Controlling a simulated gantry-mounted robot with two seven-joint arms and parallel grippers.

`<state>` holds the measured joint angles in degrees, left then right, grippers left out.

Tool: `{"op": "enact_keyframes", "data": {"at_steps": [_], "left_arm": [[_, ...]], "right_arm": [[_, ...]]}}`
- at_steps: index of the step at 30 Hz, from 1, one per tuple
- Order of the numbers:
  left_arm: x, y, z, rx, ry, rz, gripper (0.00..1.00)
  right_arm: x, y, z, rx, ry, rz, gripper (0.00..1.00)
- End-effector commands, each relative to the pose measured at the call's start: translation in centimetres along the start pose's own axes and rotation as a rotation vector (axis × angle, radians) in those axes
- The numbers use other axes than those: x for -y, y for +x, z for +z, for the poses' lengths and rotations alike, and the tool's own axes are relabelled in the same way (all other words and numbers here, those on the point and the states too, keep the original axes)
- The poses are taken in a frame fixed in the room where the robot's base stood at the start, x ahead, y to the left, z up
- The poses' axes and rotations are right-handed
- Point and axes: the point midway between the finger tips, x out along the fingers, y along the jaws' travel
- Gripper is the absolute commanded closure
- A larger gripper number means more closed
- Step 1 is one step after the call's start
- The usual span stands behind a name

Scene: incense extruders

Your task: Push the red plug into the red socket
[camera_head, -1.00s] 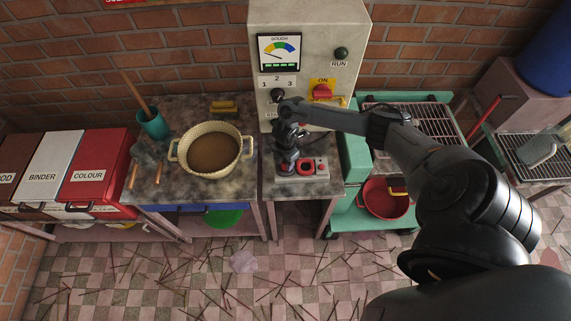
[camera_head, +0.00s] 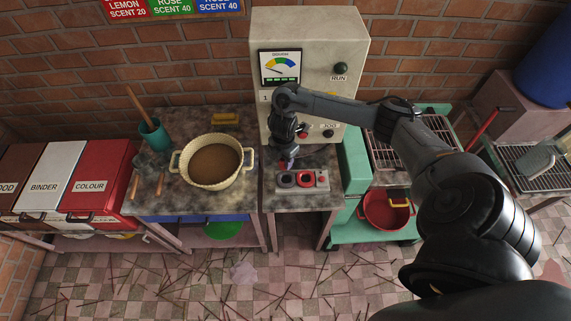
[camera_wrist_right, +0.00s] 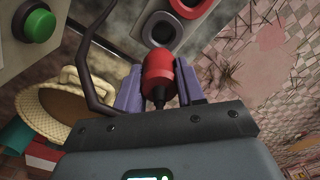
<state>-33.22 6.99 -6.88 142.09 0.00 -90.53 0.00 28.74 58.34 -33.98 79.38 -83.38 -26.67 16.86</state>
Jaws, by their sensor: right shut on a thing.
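My right gripper (camera_head: 288,163) is shut on the red plug, above the back edge of the socket panel. The right wrist view shows the red plug (camera_wrist_right: 158,72) between the two purple fingers, with a dark cable running from it. The red socket (camera_head: 305,179) is a red ring on the panel, right of a dark socket (camera_head: 286,181). In the right wrist view the dark socket (camera_wrist_right: 160,28) lies just beyond the plug, and the red socket (camera_wrist_right: 190,6) is farther off, cut by the frame's top edge. The plug is outside the red socket. My left gripper is not in view.
A grey machine (camera_head: 352,52) with a gauge stands behind the panel. A cream pot (camera_head: 212,161) is on the counter to the left. A red pot (camera_head: 388,208) is at the lower right on the green stand. The panel's front side is clear.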

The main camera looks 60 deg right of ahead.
Motion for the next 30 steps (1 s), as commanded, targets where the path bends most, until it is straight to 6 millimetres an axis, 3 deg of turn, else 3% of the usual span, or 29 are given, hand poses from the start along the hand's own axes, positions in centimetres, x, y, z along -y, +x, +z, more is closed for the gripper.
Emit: {"op": "enact_keyframes", "data": {"at_steps": [7,30], "left_arm": [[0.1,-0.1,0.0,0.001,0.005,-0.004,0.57],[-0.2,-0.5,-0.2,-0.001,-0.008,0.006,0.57]], "right_arm": [[-1.1,-1.6,0.2,0.002,-0.011,0.003,0.92],[5.5,1.1,5.7,0.003,0.025,-0.003,0.92]]}}
